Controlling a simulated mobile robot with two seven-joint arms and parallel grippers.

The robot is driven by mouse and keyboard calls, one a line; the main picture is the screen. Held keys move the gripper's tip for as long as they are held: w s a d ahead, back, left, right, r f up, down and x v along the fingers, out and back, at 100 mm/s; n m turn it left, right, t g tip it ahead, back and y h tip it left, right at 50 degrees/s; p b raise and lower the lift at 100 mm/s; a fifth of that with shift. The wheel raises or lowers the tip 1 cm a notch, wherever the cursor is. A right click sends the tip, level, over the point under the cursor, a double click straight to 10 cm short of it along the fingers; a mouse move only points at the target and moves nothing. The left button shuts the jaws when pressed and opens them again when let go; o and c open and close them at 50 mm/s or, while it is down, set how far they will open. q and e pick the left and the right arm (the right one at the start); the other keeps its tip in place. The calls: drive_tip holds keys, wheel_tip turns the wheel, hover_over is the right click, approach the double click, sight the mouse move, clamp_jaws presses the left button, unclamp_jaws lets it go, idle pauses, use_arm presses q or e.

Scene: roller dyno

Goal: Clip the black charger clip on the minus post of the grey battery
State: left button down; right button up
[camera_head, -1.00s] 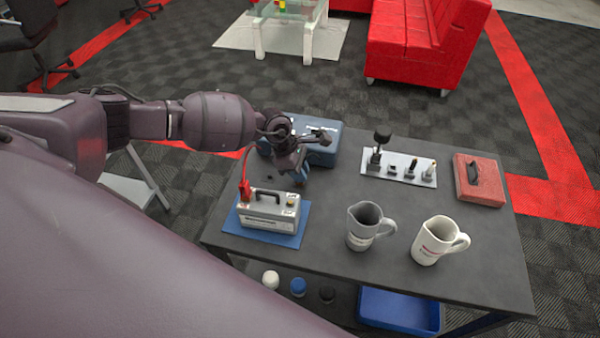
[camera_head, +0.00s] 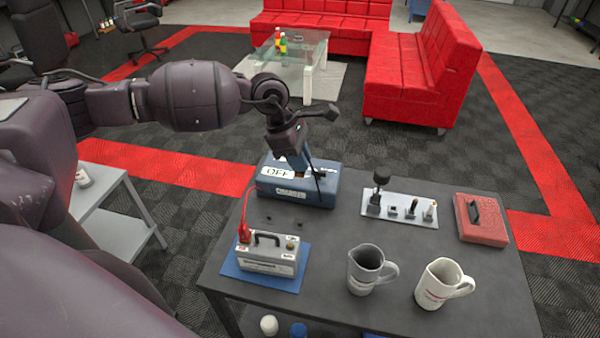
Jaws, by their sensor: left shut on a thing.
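The grey battery (camera_head: 268,258) stands on a blue mat (camera_head: 245,276) at the table's front left. A red clip (camera_head: 244,233) sits on its left post, with a red cable rising from it. The right post (camera_head: 290,246) is bare and brass-coloured. My left gripper (camera_head: 300,161) is above the blue charger box (camera_head: 300,194) marked OFF, behind the battery and apart from it. It is shut on the black charger clip, which is mostly hidden by the fingers; a black cable (camera_head: 318,184) hangs beside them. My right gripper is not in view.
A grey pitcher (camera_head: 365,272) and a white pitcher (camera_head: 438,284) stand right of the battery. The dark tabletop (camera_head: 335,235) between charger and pitchers is clear.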

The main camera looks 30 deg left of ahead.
use_arm(q)
drive_tip(key=shift+r, duration=0.15)
drive_tip(key=shift+s+a+f, duration=0.1)
drive_tip(key=shift+s+f, duration=0.15)
drive_tip(key=shift+s, duration=0.05)
drive_tip(key=s+d+f, duration=0.2)
drive_tip(key=s+d, duration=0.2)
drive_tip(key=s, duration=0.8)
drive_tip(key=shift+d+n+b, duration=0.2)
drive_tip(key=shift+n+b, duration=0.1)
drive_tip(key=shift+b, duration=0.15)
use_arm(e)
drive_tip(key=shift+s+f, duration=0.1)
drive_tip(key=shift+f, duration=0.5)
